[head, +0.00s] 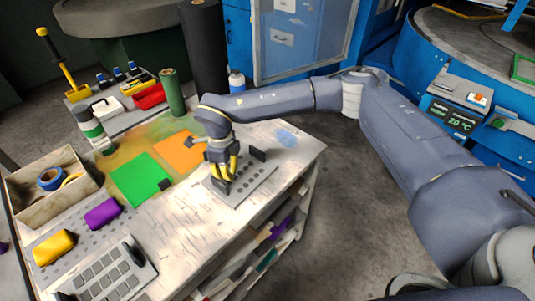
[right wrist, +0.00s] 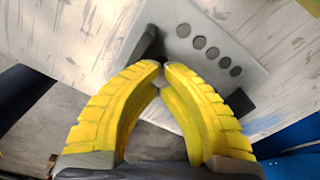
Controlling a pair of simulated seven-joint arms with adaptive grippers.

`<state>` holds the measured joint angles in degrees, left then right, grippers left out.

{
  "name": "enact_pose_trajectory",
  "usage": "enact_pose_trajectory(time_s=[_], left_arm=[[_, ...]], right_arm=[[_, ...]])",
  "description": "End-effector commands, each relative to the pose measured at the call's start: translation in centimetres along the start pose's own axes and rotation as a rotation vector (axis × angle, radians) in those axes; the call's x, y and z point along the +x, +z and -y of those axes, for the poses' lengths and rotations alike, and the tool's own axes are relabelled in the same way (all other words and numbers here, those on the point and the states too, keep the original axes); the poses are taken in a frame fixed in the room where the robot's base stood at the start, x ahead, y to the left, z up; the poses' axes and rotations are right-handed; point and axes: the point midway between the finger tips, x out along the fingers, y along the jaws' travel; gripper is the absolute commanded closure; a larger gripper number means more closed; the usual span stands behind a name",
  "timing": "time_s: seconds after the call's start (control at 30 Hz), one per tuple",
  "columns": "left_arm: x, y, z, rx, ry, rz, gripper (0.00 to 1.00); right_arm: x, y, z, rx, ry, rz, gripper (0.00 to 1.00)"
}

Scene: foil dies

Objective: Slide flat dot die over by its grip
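The flat dot die, a grey plate with dark round dots (head: 243,190), lies on the white worktop near its right end. A dark upright grip (head: 258,155) stands at its far right end. A second dark block shows at the gripper's tips. My right gripper (head: 221,176) points down over the die's left part. In the right wrist view its yellow fingertips (right wrist: 161,67) meet with nothing visible between them. The die shows behind them (right wrist: 225,38), with a dark upright piece (right wrist: 139,45) left of the tips and another dark piece (right wrist: 240,101) partly behind the right finger. My left gripper is not in view.
A green sheet (head: 138,178) and an orange sheet (head: 182,152) lie left of the die. Purple (head: 102,213) and yellow (head: 53,246) pieces, a grid plate (head: 92,281) and a bin (head: 24,188) are further left. The worktop's front edge is close to the die.

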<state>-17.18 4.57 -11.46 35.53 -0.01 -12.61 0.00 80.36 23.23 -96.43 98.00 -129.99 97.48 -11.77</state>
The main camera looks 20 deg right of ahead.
Motion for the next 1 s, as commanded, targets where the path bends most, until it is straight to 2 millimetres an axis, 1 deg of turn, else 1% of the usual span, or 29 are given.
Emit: enact_pose_trajectory(time_s=[1.0], left_arm=[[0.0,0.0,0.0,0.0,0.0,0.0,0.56]], right_arm=[[0.0,2.2,-3.8,-0.002,0.001,0.0,1.0]])
